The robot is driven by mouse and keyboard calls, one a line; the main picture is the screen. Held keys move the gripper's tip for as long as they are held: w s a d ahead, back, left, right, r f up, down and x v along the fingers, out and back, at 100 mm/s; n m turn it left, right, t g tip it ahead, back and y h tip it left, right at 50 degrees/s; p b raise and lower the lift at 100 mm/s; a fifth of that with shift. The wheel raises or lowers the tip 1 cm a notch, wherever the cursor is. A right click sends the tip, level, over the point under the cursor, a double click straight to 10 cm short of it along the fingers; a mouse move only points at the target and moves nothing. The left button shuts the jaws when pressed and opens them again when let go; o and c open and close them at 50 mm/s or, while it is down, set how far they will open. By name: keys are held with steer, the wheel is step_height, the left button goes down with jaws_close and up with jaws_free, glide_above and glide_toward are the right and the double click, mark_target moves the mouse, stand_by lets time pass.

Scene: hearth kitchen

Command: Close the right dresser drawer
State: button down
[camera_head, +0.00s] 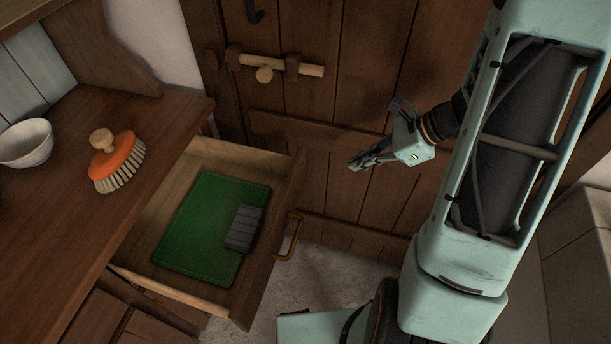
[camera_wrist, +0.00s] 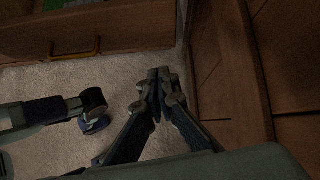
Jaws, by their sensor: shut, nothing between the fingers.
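The dresser drawer (camera_head: 268,262) stands pulled open from the wooden dresser (camera_head: 60,232). A brass handle (camera_head: 290,237) is on its front. Inside lie a green board or mat (camera_head: 198,222) and a dark grey ribbed block (camera_head: 244,229). In the wrist view the drawer front (camera_wrist: 130,38) and handle (camera_wrist: 75,50) show at the upper left. My gripper (camera_head: 354,164) is shut and empty, to the right of the drawer front and apart from it, in front of the door. Its closed fingers also show in the wrist view (camera_wrist: 158,76).
An orange scrub brush (camera_head: 118,160) and a white bowl (camera_head: 26,143) stand on the dresser top. A plank door (camera_head: 350,60) with a wooden bolt (camera_head: 285,66) is behind. Grey floor (camera_head: 330,268) is clear beside the drawer. A pale block-like structure (camera_head: 580,250) is at right.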

steer(key=f+m, duration=0.1)
steer(key=m, duration=0.1)
steer(key=b, duration=0.2)
glide_toward(303, 177)
step_height(303, 177, down, 4)
steer(key=a, duration=0.2)
steer(key=shift+w+a+f+t+y, duration=0.25)
steer(key=shift+a+t+y, duration=0.05)
steer(key=shift+a, duration=0.05)
steer(key=shift+w+a, duration=0.2)
steer(key=shift+a, duration=0.2)
steer(key=w+a, duration=0.3)
steer(key=a, duration=0.6)
steer(key=w+a, duration=0.4)
steer(key=a, duration=0.5)
steer(key=w+a+b, duration=0.1)
steer(key=w+a, duration=0.3)
steer(key=a, duration=0.5)
steer(key=shift+w+a+r, duration=0.1)
steer(key=shift+a+r, duration=0.05)
steer(key=shift+a, duration=0.05)
